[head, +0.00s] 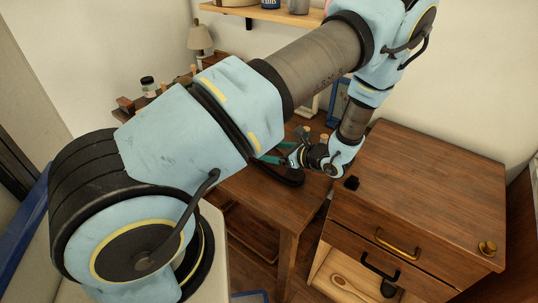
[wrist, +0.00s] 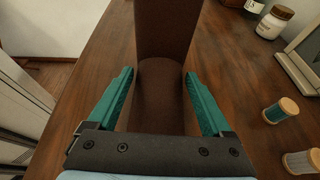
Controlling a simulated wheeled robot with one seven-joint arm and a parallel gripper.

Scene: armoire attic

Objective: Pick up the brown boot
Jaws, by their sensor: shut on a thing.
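The brown boot (wrist: 163,28) stands on the wooden table in the wrist view, its tall shaft toward the top and its rounded part between my fingers. My gripper (wrist: 160,78) has its teal fingers on either side of the boot and is shut on it. In the head view my gripper (head: 276,159) is low over the table, and a dark part of the boot (head: 289,178) shows below it. My arm hides much of the boot there, and the lower part is hidden by the gripper body in the wrist view.
The wooden table (head: 262,205) also bears thread spools (wrist: 281,110), a jar (wrist: 274,22) and a frame (wrist: 305,55) to the right in the wrist view. A shelf (head: 270,14) hangs above.

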